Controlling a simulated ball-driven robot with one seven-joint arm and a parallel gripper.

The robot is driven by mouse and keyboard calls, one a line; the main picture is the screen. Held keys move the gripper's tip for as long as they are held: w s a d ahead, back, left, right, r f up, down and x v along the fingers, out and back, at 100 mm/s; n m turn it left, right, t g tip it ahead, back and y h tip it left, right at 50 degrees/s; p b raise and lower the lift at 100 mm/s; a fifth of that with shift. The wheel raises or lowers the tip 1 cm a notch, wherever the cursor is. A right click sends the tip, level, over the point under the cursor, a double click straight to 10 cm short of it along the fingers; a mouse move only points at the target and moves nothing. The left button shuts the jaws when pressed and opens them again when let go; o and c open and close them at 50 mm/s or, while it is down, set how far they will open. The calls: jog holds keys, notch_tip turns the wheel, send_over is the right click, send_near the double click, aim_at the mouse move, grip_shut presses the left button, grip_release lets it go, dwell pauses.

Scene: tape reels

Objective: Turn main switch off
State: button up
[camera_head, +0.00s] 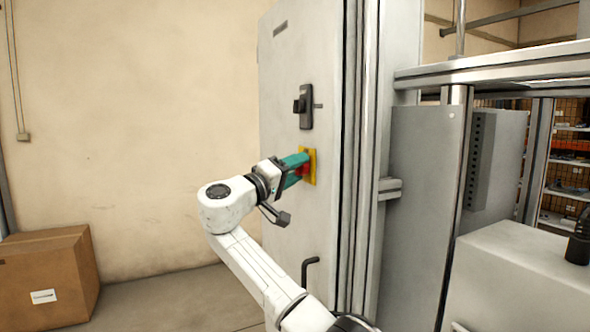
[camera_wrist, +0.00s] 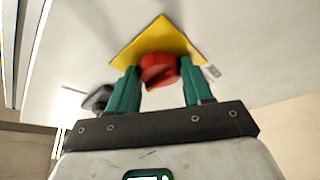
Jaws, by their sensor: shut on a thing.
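The main switch is a red knob (camera_wrist: 158,68) on a yellow square plate (camera_wrist: 157,38), fixed to the grey cabinet door. In the head view the knob (camera_head: 304,169) is partly covered by my gripper, and the yellow plate (camera_head: 313,166) shows behind it. My gripper (camera_head: 303,164) has green fingers reaching to the switch. In the wrist view my gripper (camera_wrist: 163,77) has one finger on each side of the red knob and is shut on it. The plate looks tilted in the wrist view. The knob's exact position mark cannot be read.
A black door handle (camera_head: 305,107) sits above the switch on the cabinet door (camera_head: 290,60). A dark curved handle (camera_head: 308,272) is lower on the door. A cardboard box (camera_head: 50,275) stands at left. Metal framing and a white housing (camera_head: 525,270) stand at right.

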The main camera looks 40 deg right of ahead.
jog(key=shift+r+p, duration=0.1)
jog(key=shift+p, duration=0.2)
jog(key=n+y+p, duration=0.2)
jog(key=n+p, duration=0.3)
jog(key=p, duration=0.3)
jog(key=r+n+g+y+p, duration=0.1)
jog(key=n+y+p, duration=0.1)
jog(key=n+p, duration=0.3)
jog(key=n+y+p, duration=0.2)
jog(key=n+p, duration=0.3)
jog(key=p, duration=0.8)
jog(key=shift+w+r+n+g, duration=0.2)
jog(key=shift+n+g, duration=0.1)
jog(key=shift+g, duration=0.1)
jog(key=shift+f, duration=0.15)
jog(key=o, duration=1)
jog(key=shift+o, duration=0.2)
jog(key=b+v, duration=0.2)
jog(key=v, duration=0.8)
jog(key=shift+a+r+b, duration=0.2)
jog(key=shift+a+b, duration=0.15)
